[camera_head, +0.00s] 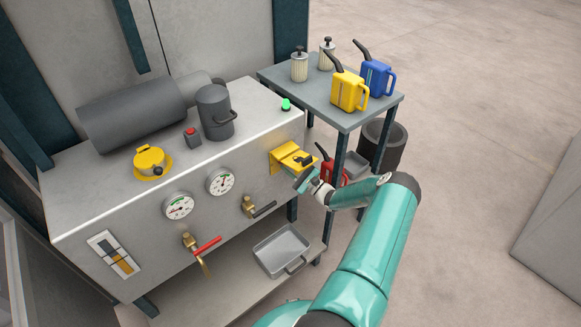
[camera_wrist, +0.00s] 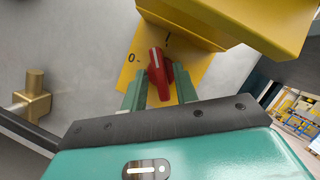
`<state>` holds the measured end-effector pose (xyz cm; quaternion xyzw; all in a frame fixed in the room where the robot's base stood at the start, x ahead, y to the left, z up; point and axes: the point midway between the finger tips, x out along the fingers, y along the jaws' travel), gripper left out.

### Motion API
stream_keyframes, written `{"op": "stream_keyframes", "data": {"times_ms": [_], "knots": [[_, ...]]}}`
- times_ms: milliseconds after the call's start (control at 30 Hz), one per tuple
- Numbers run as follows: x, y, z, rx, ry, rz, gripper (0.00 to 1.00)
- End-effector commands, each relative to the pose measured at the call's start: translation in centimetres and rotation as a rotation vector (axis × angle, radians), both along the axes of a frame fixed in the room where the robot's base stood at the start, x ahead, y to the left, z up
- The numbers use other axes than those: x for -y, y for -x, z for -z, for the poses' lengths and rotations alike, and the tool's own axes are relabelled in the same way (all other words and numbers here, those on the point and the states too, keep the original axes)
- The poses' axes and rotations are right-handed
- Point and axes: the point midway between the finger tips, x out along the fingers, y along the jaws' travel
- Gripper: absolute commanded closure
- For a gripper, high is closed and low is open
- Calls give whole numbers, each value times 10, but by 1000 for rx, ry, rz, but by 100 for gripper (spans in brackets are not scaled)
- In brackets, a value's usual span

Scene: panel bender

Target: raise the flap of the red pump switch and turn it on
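The red switch knob (camera_wrist: 157,75) sits on a yellow plate (camera_wrist: 191,70) marked "0" at the left and a second mark at the top. Its pointer end faces up in the wrist view, between the two marks. The yellow flap (camera_wrist: 240,25) is raised and stands clear above the knob. In the head view the yellow switch unit (camera_head: 288,157) is at the panel's right end; the knob is hidden there. My gripper (camera_wrist: 158,90) has one green finger on each side of the knob, with narrow gaps visible. In the head view my gripper (camera_head: 306,180) is just below the flap.
A side table (camera_head: 330,109) with oil cans stands at the right. A red can (camera_head: 328,168) is behind my gripper.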

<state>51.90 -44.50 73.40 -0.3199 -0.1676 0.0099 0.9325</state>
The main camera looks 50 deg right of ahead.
Motion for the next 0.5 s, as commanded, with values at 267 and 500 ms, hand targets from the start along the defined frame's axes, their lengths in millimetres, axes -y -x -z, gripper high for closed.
{"op": "stream_keyframes", "data": {"times_ms": [267, 500], "knots": [[0, 0, 0, 0, -3, 0, 100], [-2, 1, 2, 23, -207, 1, 100]]}}
